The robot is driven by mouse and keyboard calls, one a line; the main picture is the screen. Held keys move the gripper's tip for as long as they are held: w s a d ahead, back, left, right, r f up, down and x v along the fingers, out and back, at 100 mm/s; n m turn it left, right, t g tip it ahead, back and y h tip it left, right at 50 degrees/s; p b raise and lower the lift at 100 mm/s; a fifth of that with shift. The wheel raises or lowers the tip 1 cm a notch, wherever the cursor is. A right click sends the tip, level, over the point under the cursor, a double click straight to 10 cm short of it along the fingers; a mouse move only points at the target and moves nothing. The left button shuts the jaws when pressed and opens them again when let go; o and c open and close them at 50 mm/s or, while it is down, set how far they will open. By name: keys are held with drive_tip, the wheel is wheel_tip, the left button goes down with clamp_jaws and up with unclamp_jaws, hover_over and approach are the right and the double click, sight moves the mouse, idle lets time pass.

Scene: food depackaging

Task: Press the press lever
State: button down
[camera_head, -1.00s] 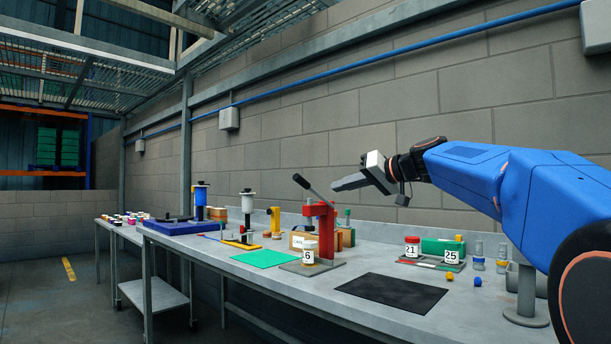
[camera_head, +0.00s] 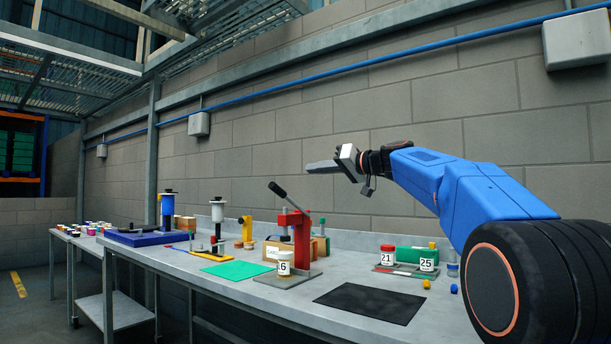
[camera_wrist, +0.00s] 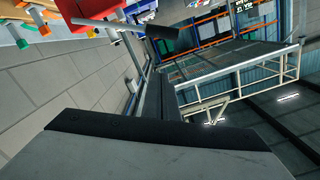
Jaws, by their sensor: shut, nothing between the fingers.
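The red press (camera_head: 301,238) stands on a grey base plate on the bench. Its press lever (camera_head: 278,191), a grey rod with a black handle, tilts up to the left. A white jar marked 6 (camera_head: 284,263) is at the press's front. My gripper (camera_head: 309,167) is shut and empty, pointing left, above and to the right of the lever's handle in the head view, apart from it there. In the wrist view the lever's black handle (camera_wrist: 152,39) and part of the red press (camera_wrist: 88,8) show at the top, beyond my gripper (camera_wrist: 155,95).
A black mat (camera_head: 370,302) lies right of the press and a green mat (camera_head: 237,270) left of it. Jars marked 21 (camera_head: 387,255) and 25 (camera_head: 427,263) stand in a tray at right. The block wall (camera_head: 400,130) is behind the bench.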

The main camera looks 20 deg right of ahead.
drive_tip(key=w+a+f, duration=0.4)
drive_tip(key=w+a, duration=0.2)
drive_tip(key=a, duration=0.1)
drive_tip(key=shift+w+a, duration=0.2)
drive_tip(key=shift+w, duration=0.05)
idle(0.6)
